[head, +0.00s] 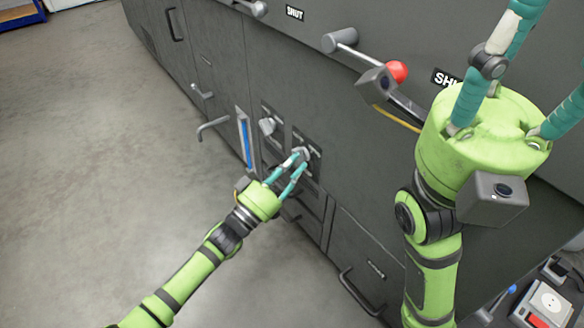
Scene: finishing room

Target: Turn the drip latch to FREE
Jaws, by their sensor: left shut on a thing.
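My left gripper (296,168) reaches the dark machine front from the lower left. Its teal fingers are shut on a small grey knob (303,154) on a dark plate; this appears to be the drip latch. The fingers partly cover the knob, and the small label by it is too small to read, so its setting cannot be told. A second similar knob (267,126) sits on the plate just left of it, clear of the fingers. My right gripper (527,72) is at the upper right, close to the camera, its fingers spread apart and its tips partly out of frame.
A blue-striped gauge (246,141) and a bent spout (212,127) are left of the knobs. A red-balled lever (397,72) stands out above right. A drawer handle (359,292) is below. A white box with a red switch (545,305) is at lower right. The floor at left is clear.

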